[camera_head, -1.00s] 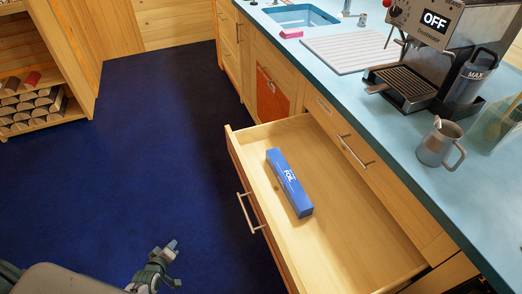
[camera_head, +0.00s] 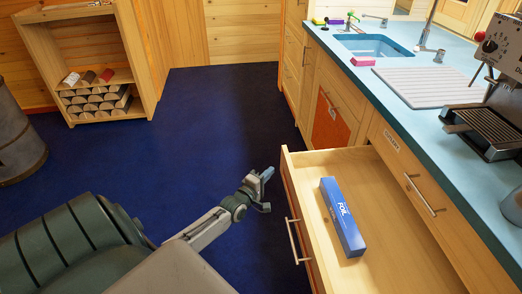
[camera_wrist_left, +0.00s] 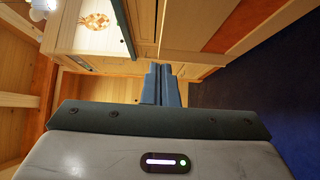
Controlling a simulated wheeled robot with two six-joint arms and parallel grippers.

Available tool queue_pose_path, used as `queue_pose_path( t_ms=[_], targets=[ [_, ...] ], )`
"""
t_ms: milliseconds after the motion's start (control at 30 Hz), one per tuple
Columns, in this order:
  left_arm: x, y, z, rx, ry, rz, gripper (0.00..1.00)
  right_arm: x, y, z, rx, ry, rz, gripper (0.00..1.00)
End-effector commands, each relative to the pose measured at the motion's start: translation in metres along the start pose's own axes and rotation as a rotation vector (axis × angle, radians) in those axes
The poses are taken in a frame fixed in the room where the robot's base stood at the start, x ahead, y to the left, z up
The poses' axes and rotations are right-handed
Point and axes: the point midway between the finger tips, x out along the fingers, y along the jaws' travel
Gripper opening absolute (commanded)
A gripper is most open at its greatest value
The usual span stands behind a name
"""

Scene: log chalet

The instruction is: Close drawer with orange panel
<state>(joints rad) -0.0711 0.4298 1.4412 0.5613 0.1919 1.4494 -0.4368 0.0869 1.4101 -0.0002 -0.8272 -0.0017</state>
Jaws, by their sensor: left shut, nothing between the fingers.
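The wooden drawer (camera_head: 385,165) stands pulled far out from under the counter. Its outer front shows at a steep angle, with a thin strip of orange-brown panel and a metal bar handle (camera_head: 297,241). A blue foil box (camera_head: 342,216) lies inside it. My left gripper (camera_head: 266,175) is to the left of the drawer front, over the floor, apart from the handle in the picture. In the left wrist view its fingers (camera_wrist_left: 160,85) are together and empty, and an orange panel (camera_wrist_left: 233,25) shows at upper right. My right gripper is not in view.
A cabinet door with an orange panel (camera_head: 331,124) is shut beyond the drawer. The blue counter (camera_head: 400,88) holds a sink, a ribbed drainboard and a coffee machine. Blue floor (camera_head: 160,165) is open at left, with a log shelf (camera_head: 95,75) and a metal barrel (camera_head: 18,140).

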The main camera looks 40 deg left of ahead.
Motion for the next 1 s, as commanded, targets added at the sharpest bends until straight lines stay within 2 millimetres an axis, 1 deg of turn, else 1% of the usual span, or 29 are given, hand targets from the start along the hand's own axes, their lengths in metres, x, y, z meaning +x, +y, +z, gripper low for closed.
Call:
queue_pose_path(
  t_ms=[33, 67, 100, 200, 300, 467, 833, 933, 1000],
  targets=[
    [0.010, -0.002, 0.000, -0.001, 0.001, 0.002, 0.00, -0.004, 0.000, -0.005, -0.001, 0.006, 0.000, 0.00],
    [0.014, -0.002, 0.000, 0.000, 0.001, 0.001, 0.00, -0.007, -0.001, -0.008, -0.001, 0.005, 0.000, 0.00],
    [0.019, -0.001, 0.005, -0.004, 0.001, 0.001, 0.00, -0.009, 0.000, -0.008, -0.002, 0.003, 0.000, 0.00],
    [0.029, 0.000, 0.016, -0.003, 0.001, -0.001, 0.00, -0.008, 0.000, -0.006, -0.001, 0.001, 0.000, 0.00],
    [0.036, -0.001, 0.023, -0.001, 0.001, -0.002, 0.00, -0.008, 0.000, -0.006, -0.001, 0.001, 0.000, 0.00],
    [0.041, 0.000, 0.028, 0.000, 0.000, -0.001, 0.00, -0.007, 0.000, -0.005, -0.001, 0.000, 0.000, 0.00],
    [0.041, -0.001, 0.029, 0.000, 0.000, -0.002, 0.00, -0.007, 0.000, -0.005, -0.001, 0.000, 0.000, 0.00],
    [0.042, 0.000, 0.033, -0.001, 0.000, -0.001, 0.00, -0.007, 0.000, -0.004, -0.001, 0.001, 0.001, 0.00],
    [0.043, 0.000, 0.040, -0.003, 0.000, -0.001, 0.00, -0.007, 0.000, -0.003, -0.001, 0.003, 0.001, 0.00]
  ],
)
